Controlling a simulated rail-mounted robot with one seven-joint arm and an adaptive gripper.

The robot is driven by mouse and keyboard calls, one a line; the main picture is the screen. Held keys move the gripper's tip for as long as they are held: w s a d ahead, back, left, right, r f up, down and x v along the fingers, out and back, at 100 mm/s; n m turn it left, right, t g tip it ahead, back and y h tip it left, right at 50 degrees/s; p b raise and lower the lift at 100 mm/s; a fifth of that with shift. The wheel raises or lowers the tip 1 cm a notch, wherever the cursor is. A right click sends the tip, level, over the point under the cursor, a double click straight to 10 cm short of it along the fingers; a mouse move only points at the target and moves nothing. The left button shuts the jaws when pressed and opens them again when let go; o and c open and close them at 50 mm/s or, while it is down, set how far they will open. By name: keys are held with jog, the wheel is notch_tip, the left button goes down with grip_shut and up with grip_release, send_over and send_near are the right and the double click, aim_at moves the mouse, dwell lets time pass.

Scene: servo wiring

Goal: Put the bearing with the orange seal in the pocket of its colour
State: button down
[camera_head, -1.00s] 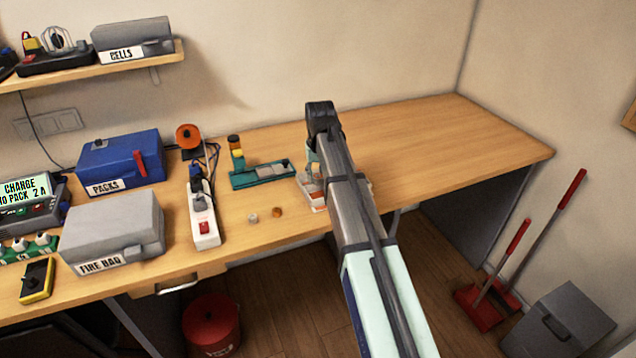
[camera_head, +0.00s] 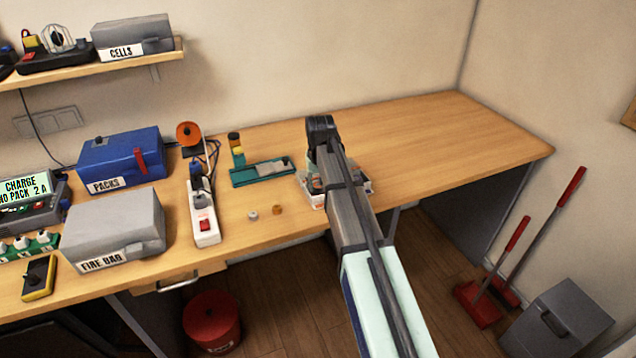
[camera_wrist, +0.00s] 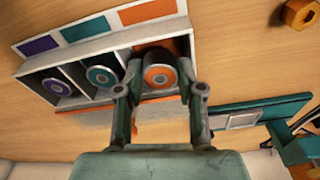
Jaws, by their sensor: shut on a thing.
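The bearing with the orange seal (camera_wrist: 161,77) is between the fingers of my gripper (camera_wrist: 160,82) in the wrist view. My gripper is shut on it, at the right pocket of a white tray (camera_wrist: 100,45), in line with the orange patch (camera_wrist: 147,11). I cannot tell whether the bearing touches the pocket floor. A teal-sealed bearing (camera_wrist: 101,77) sits in the middle pocket, by a teal patch (camera_wrist: 86,28). A purple-sealed bearing (camera_wrist: 57,86) sits in the left pocket, by a purple patch (camera_wrist: 38,46). In the head view my arm covers much of the tray (camera_head: 314,200).
A teal holder (camera_head: 245,181) lies left of the tray. A brass nut-like piece (camera_head: 278,210) and a small pale piece (camera_head: 253,215) lie near the bench's front edge. A power strip (camera_head: 205,225) stands farther left. The bench right of my arm is clear.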

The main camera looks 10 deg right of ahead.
aim_at(319, 188)
jog(key=c, duration=0.7)
grip_release()
jog(key=shift+f, duration=0.1)
jog(key=r, duration=0.4)
jog(key=s+r+b, duration=0.1)
jog(key=r, duration=0.4)
jog(key=r+b, duration=0.1)
jog(key=r, duration=0.3)
jog(key=shift+s+r, duration=0.15)
jog(key=shift+s, duration=0.1)
